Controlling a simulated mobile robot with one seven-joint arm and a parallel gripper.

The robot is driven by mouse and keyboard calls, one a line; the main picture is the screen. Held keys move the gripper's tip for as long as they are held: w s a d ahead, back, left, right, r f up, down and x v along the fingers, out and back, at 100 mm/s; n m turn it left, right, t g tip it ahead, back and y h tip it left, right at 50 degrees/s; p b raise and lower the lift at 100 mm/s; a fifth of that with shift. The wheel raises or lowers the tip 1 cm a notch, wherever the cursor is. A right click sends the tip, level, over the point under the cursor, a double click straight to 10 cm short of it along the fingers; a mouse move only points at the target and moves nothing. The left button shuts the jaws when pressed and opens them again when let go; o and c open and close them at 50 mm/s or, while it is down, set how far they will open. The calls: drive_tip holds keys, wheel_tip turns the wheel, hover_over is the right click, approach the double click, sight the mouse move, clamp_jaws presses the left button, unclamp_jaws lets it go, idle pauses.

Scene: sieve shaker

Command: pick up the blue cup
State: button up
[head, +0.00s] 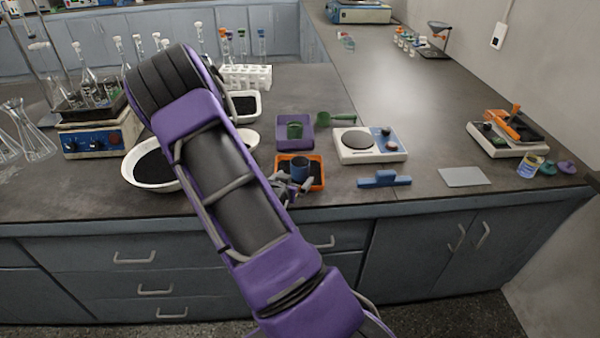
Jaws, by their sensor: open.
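The blue cup (300,170) stands upright in an orange tray (320,173) near the front edge of the bench. The tray seems to hold dark material around the cup. My gripper (288,188) shows as a small grey shape just in front of the cup, at the lower left of the tray. It is open and appears empty. My purple and black arm hides part of it, and I cannot tell whether it touches the cup or tray.
A white balance (370,145) and a blue brush-like tool (384,179) are to the right. A white bowl (135,178) is left.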

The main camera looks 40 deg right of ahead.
sight(297, 172)
drive_tip(key=shift+r+x, duration=0.2)
drive_tip(key=shift+x, duration=0.85)
drive_tip(key=shift+r+x, duration=0.15)
drive_tip(key=shift+x, duration=0.85)
drive_tip(key=shift+r+x, duration=0.2)
drive_tip(key=shift+x, duration=0.85)
drive_tip(key=shift+w+d, duration=0.1)
drive_tip(key=shift+d, duration=0.1)
drive_tip(key=shift+c, duration=0.3)
drive_tip(key=c, duration=1.5)
